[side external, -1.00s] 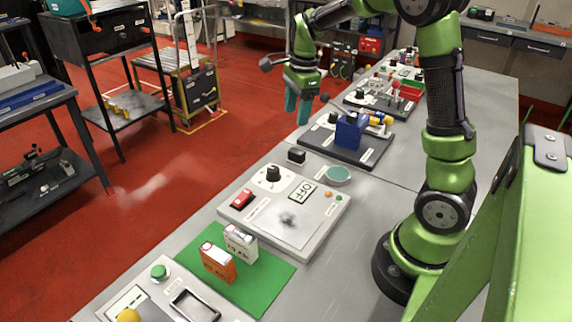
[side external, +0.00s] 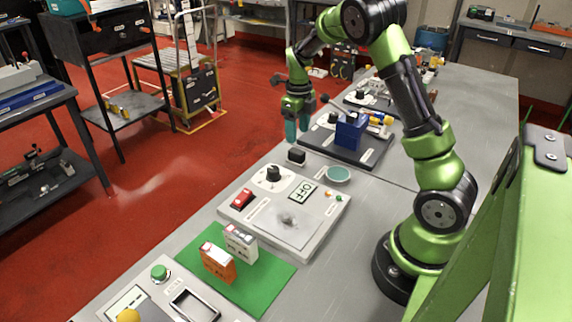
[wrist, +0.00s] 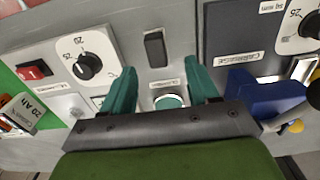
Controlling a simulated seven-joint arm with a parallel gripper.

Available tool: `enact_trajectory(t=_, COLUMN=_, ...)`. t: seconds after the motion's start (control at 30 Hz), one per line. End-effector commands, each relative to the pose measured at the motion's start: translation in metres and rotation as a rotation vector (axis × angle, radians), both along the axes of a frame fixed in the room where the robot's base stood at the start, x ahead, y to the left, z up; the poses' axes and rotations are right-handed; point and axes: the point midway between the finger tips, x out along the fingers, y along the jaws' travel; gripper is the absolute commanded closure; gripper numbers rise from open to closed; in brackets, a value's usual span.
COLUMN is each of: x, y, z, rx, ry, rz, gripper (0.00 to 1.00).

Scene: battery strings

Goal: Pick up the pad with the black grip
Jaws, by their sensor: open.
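The black grip (side external: 297,156) is a small dark block standing on the grey bench, behind the panel with the OFF display. In the wrist view it is an upright black bar (wrist: 155,48), just beyond the fingertips and roughly between them in line. A separate pad under it cannot be made out. My gripper (side external: 297,130) points down above and slightly behind the black grip in the side view, apart from it. In the wrist view its two teal fingers (wrist: 160,82) are spread with nothing held between them.
A round green-topped dish (side external: 338,174) sits right of the grip. The grey panel (side external: 283,217) with dial and red switch stands in front. A dark base with a blue block (side external: 350,132) stands at right, close to the gripper. A green mat (side external: 262,277) holds two boxes.

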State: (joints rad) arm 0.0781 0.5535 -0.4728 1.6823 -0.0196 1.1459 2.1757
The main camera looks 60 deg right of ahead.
Motion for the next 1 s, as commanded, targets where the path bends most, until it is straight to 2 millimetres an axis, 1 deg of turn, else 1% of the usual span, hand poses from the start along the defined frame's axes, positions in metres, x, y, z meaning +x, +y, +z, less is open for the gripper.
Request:
enact_trajectory(t=0.03, x=-0.001, y=0.0, z=-0.009, rx=0.001, ry=0.003, rz=-0.001, gripper=0.4)
enact_trajectory(t=0.1, x=0.0, y=0.0, z=-0.017, rx=0.0, ry=0.002, rz=0.0, gripper=0.4)
enact_trajectory(t=0.27, x=0.0, y=0.001, z=-0.026, rx=0.001, ry=0.0, rz=0.001, gripper=0.4)
enact_trajectory(t=0.33, x=-0.002, y=0.002, z=-0.033, rx=0.001, ry=0.003, rz=0.001, gripper=0.4)
enact_trajectory(t=0.5, x=-0.004, y=0.007, z=-0.06, rx=0.002, ry=0.003, rz=0.0, gripper=0.4)
enact_trajectory(t=0.6, x=-0.003, y=0.006, z=-0.071, rx=0.001, ry=0.002, rz=0.0, gripper=0.4)
enact_trajectory(t=0.7, x=-0.003, y=0.006, z=-0.076, rx=0.0, ry=-0.001, rz=0.001, gripper=0.4)
enact_trajectory(t=0.9, x=-0.003, y=0.006, z=-0.076, rx=0.0, ry=-0.002, rz=0.001, gripper=0.4)
enact_trajectory(t=0.93, x=-0.003, y=0.006, z=-0.076, rx=0.0, ry=-0.002, rz=0.001, gripper=0.44)
enact_trajectory(t=1.0, x=-0.003, y=0.006, z=-0.076, rx=0.0, ry=-0.002, rz=0.001, gripper=0.54)
